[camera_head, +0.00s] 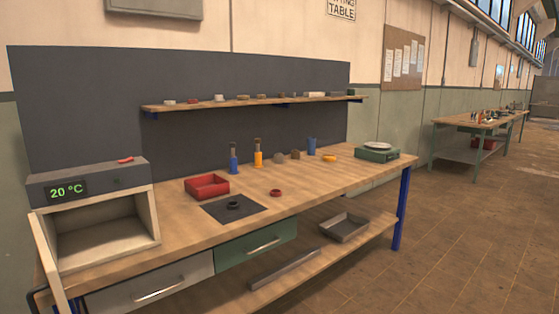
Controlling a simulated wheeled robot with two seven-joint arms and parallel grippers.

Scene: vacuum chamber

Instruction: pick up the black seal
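A small black ring-shaped object (233,205), which looks like the black seal, lies on a dark square mat (247,214) on the wooden workbench (180,231). It is dark on dark, so its exact shape is hard to make out. Neither of my grippers shows in the head view.
A red tray (207,187) stands behind the mat, and a small red ring (276,193) lies to its right. A heating box (88,183) reading 20 °C is at the left end. Blue (234,162) and orange (258,158) tools stand at the back. A green scale (377,153) is far right.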

